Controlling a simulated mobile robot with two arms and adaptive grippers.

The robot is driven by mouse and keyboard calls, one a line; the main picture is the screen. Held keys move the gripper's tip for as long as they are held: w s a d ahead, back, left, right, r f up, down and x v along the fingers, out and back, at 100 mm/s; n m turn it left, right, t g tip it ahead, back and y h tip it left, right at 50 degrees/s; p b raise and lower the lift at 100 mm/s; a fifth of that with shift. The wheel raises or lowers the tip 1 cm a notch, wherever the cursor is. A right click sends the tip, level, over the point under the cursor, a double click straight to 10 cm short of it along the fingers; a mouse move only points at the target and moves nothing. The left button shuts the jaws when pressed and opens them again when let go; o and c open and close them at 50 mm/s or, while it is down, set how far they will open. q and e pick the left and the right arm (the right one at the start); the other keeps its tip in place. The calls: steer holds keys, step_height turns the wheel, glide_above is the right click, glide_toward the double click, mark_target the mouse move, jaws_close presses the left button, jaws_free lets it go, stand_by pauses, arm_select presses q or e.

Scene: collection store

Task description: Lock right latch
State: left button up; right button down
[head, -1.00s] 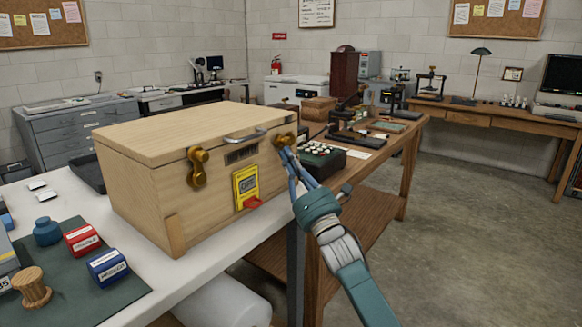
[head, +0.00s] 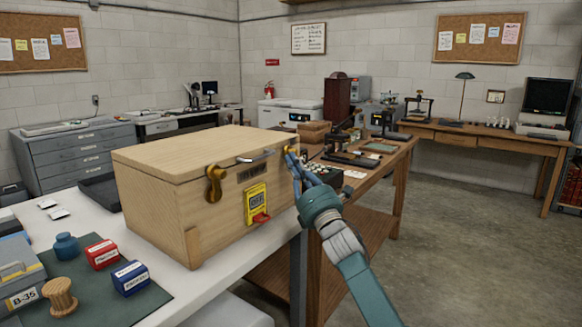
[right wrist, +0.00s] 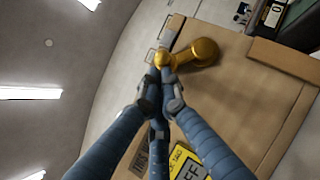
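The wooden case (head: 185,205) stands closed on the white table. Its right latch, brass, is mostly hidden by my gripper in the head view but shows in the right wrist view (right wrist: 205,50), its small end by my fingertips. The matching left latch (head: 215,185) is upright on the case front. My right gripper (head: 291,155) is at the right latch; in the right wrist view its fingers (right wrist: 162,75) come together at the latch's small end. Contact looks likely, but a grip around it cannot be made out. My left gripper is out of view.
A yellow device (head: 256,203) with a red tab is on the case front, beside a handle (head: 256,157). Red (head: 102,254) and blue (head: 131,278) boxes and a wooden spool (head: 60,297) are on a dark mat. A wooden workbench (head: 390,165) stands behind; floor at right is clear.

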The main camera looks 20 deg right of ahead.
mark_target(297, 151)
steer(key=r, duration=0.1)
steer(key=w+d+r, duration=0.1)
steer(key=r, duration=0.1)
steer(key=shift+d, duration=0.15)
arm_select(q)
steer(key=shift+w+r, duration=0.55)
arm_select(e)
steer(key=shift+w+d+r, duration=0.1)
arm_select(q)
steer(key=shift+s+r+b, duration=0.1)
steer(key=shift+b, duration=0.25)
arm_select(e)
steer(key=shift+w+d+r, duration=0.1)
steer(key=shift+d+r, duration=0.05)
steer(key=shift+r, duration=0.05)
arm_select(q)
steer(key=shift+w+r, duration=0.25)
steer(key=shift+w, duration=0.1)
arm_select(e)
steer(key=shift+w+d+r, duration=0.1)
steer(key=shift+d, duration=0.05)
